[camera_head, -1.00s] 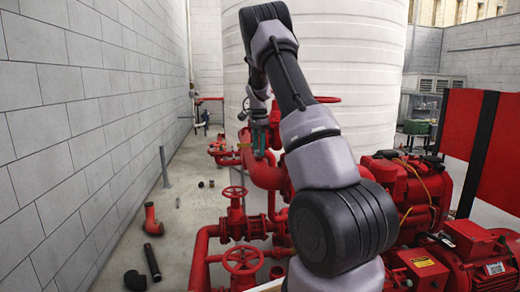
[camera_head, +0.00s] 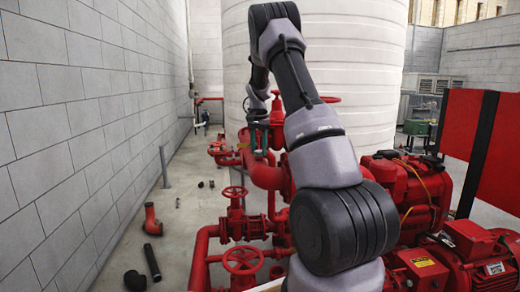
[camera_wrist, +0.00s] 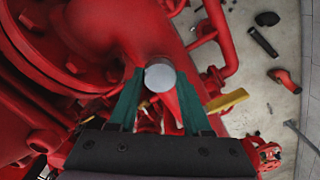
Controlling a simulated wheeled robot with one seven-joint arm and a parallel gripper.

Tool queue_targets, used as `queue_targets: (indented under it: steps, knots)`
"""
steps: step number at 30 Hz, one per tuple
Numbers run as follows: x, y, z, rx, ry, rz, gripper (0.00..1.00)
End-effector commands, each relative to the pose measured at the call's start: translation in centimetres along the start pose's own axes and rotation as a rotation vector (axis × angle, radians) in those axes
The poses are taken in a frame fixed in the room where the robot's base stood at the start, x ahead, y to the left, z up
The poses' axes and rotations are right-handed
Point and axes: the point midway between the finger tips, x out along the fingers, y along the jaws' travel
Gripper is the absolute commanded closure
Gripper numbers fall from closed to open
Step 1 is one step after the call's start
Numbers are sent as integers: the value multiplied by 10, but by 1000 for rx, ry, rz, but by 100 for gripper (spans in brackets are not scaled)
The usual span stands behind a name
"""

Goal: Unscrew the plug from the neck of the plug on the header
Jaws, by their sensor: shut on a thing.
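The plug (camera_wrist: 160,76) is a small grey round cap, seen end-on in the wrist view. It stands at the red header pipe (camera_wrist: 115,30), and its neck is hidden. The two teal fingers of my gripper (camera_wrist: 160,88) lie on either side of the plug and are shut on it. In the head view my gripper (camera_head: 258,134) is at the red pipework in front of the white tank. The plug is too small and covered to make out there.
A yellow lever (camera_wrist: 228,100) is close to the right finger. A large bolted red flange (camera_wrist: 60,45) fills the left of the wrist view. Red handwheels (camera_head: 243,260) and a red pump set (camera_head: 415,195) stand nearer. Loose black and red pipe pieces (camera_head: 153,220) lie on the floor.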

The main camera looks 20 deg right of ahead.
Motion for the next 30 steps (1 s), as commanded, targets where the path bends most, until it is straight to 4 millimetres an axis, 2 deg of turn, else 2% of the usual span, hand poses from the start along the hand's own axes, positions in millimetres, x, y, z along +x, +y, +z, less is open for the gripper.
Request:
queue_targets:
  steps: [3, 6, 17, 24, 30]
  knots:
    - [0, 0, 0, -167, -1, -1, 100]
    - [0, 0, 0, -262, 0, -1, 100]
    - [0, 0, 0, -316, 0, 0, 100]
    - [0, 0, 0, -621, -1, -1, 100]
    - [0, 0, 0, -691, 0, 0, 100]
